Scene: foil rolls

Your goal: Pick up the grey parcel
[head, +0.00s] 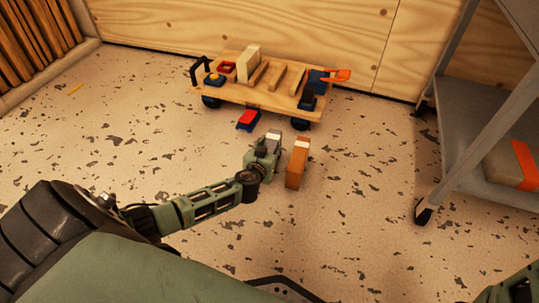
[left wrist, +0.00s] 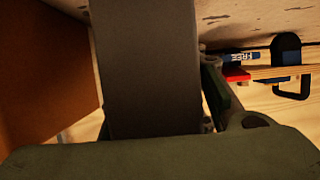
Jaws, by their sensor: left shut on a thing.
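My left gripper (head: 266,152) is low over the speckled floor, in the middle of the head view. It is shut on the grey parcel (head: 274,136), which is partly hidden by the fingers. In the left wrist view the parcel (left wrist: 145,70) is a broad dark-grey block filling the middle, with a green finger at its right side. I cannot tell whether the parcel touches the floor. My right gripper is not in view; only a green part of my right arm shows at the bottom right corner.
An orange-brown box (head: 297,163) stands upright just right of the left gripper. Behind is a low wooden cart (head: 235,91) with several items, and a red and blue packet (head: 248,119) lies before it. A grey metal shelf (head: 490,170) stands right.

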